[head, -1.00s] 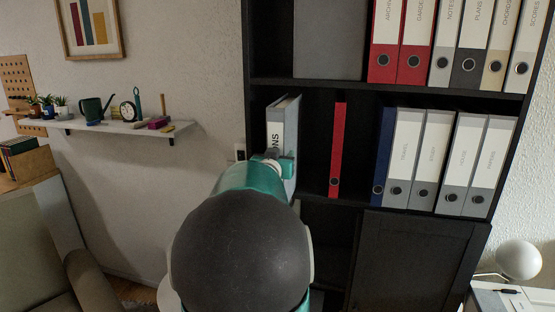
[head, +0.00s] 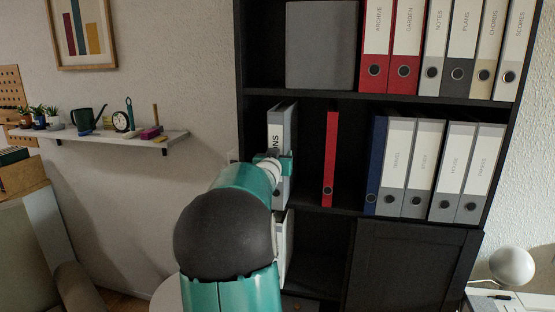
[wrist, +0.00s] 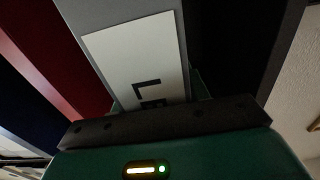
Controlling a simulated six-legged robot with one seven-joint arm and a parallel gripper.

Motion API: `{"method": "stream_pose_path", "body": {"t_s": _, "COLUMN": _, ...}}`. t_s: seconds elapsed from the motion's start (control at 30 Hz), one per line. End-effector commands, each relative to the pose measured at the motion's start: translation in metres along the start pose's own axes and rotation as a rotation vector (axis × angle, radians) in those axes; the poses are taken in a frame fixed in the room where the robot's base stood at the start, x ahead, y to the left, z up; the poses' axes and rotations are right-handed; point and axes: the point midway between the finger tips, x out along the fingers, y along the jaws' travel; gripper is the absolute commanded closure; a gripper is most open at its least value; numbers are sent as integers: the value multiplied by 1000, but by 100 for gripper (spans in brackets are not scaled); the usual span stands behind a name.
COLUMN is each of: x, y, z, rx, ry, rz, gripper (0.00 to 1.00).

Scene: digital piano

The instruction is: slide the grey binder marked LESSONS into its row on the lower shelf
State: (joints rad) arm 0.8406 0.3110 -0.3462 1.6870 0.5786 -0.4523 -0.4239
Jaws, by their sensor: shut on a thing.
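The grey binder with a white label (head: 275,133) is at the left end of the lower shelf (head: 308,204) in the head view, upright, with only the letters "NS" showing above my gripper. My gripper (head: 283,165) is shut on this binder's spine. In the wrist view the binder's label (wrist: 138,62) shows a large "L" and part of another letter, and my gripper (wrist: 165,120) covers the rest. How deep the binder sits in the shelf is hard to tell.
A thin red binder (head: 329,160) stands to the right, with empty shelf on both sides. A blue binder (head: 376,165) and several grey binders (head: 425,165) fill the right part. The bookcase's left side panel (head: 240,100) is close to the held binder.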

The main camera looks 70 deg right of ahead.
Motion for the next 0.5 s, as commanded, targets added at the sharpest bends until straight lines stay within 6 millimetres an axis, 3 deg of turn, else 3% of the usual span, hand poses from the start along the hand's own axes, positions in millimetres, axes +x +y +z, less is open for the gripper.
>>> {"method": "stream_pose_path", "body": {"t_s": 0.5, "x": 43, "y": 1, "z": -3, "rx": 0, "ry": 6, "rz": 2, "gripper": 100}}
